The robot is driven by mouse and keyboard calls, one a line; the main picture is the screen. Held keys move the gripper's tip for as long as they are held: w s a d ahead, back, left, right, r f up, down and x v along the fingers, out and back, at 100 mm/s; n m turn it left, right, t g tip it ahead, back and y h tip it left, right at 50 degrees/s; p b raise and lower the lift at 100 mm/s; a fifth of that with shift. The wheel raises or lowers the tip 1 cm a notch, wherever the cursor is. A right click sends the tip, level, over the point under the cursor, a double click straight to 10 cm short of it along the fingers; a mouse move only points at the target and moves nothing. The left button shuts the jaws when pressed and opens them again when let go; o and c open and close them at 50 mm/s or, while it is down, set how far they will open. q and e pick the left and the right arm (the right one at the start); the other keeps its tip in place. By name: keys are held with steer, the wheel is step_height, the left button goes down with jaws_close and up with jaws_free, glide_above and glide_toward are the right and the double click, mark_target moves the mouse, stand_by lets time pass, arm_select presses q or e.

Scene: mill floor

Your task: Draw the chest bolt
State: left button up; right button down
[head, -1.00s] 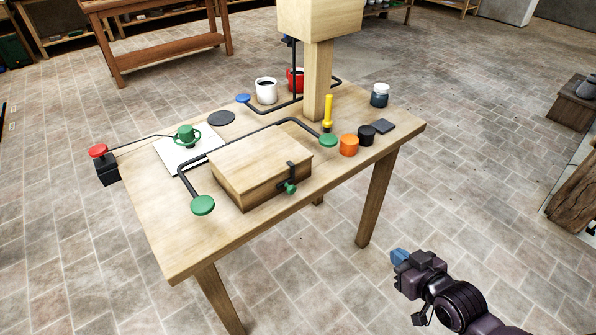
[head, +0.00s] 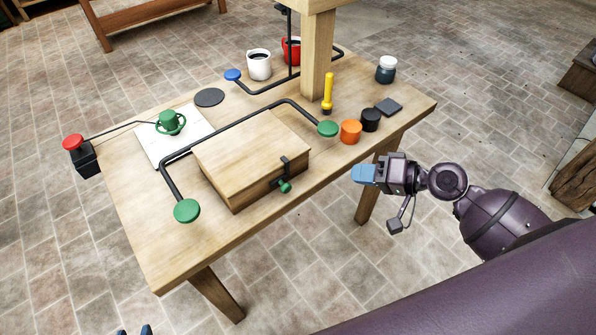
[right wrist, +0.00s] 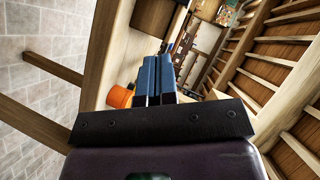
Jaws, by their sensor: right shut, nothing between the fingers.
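The wooden chest (head: 252,158) sits on the table with its lid down. Its bolt (head: 285,186), with a green knob, is on the front face beside a black upright strap. My right gripper (head: 364,174) is shut and empty, off the table's front right edge, to the right of the bolt and apart from it. Its blue fingers (right wrist: 154,78) lie together in the right wrist view, where I cannot make out the bolt. Two separated blue fingertips of my left gripper (head: 134,331) show at the bottom edge; the rest is out of frame.
A black rail with green ends (head: 187,211) runs around the chest's left and back. An orange pot (head: 350,132), black pot (head: 370,119) and yellow-handled tool (head: 328,93) stand right of it. The table (head: 240,235) has a bare front strip.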

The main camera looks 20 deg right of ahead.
steer(key=shift+s+a+r+m, duration=0.15)
steer(key=shift+s+a+m, duration=0.1)
steer(key=shift+s+m, duration=0.05)
steer(key=p, duration=0.1)
glide_toward(284, 186)
steer(key=shift+w+a+f, duration=0.45)
steer(key=shift+w+a, duration=0.1)
steer(key=shift+w, duration=0.35)
steer(key=shift+w+a+f, duration=0.45)
steer(key=shift+w+a, duration=0.05)
steer(key=shift+w, duration=0.4)
steer(key=shift+w+a+f, duration=0.5)
steer(key=shift+w+a, duration=0.05)
steer(key=shift+w, duration=0.3)
